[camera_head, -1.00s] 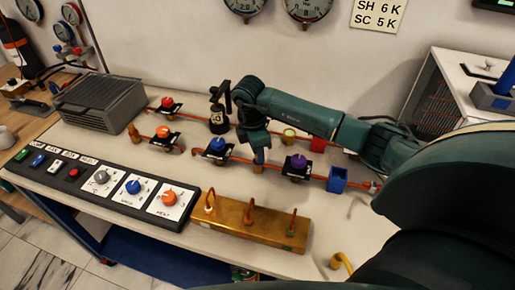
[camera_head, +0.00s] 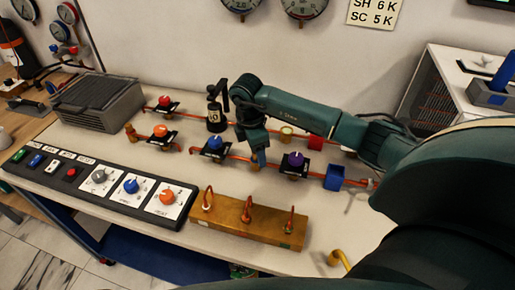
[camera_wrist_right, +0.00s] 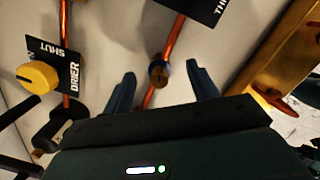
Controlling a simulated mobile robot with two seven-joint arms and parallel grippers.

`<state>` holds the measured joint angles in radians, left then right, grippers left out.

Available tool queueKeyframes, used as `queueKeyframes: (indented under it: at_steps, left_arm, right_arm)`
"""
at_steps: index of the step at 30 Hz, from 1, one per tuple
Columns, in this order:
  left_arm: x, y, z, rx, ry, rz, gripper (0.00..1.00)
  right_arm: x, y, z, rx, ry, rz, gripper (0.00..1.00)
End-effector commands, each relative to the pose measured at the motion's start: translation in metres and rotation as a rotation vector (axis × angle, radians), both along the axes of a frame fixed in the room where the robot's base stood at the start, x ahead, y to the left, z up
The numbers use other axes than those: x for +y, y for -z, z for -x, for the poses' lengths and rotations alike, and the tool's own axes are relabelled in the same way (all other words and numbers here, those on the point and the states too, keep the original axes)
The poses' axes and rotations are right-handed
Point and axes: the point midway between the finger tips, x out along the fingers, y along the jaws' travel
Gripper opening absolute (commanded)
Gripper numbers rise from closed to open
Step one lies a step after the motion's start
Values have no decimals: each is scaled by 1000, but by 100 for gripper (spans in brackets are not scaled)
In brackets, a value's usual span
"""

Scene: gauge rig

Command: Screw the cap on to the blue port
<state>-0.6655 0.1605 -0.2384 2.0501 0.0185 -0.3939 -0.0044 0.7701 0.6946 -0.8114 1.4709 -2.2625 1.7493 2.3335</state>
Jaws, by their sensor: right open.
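A small round brass fitting with a blue ring (camera_wrist_right: 159,73) sits on a copper pipe in the right wrist view. I take it for the blue port; I cannot tell whether its brass top is a separate cap. My right gripper (camera_wrist_right: 161,88) is open, with one dark finger on each side of the fitting and gaps between. In the head view my right gripper (camera_head: 257,158) points down at the front pipe, between the blue-knobbed valve (camera_head: 213,146) and the purple-knobbed valve (camera_head: 294,163). It mostly hides the fitting there. My left gripper is not in view.
A brass block with copper tubes (camera_head: 246,222) stands in front. A blue box (camera_head: 334,177) is to the right and a control panel (camera_head: 98,185) to the left. A yellow knob marked DRIER (camera_wrist_right: 38,77) is left of the gripper in the wrist view.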

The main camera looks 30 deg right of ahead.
Motion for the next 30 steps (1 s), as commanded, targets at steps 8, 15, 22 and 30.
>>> queueKeyframes:
  at_steps: [8,15,22,30]
  left_arm:
    - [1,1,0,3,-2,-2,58]
    - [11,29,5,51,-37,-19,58]
    - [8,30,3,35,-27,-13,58]
    - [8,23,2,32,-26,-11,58]
  right_arm:
    - [1,0,0,-1,-1,-1,59]
    - [4,-27,-3,-7,-4,-2,59]
    - [11,-82,-4,-7,-2,0,59]
    - [15,-126,-5,-3,0,1,59]
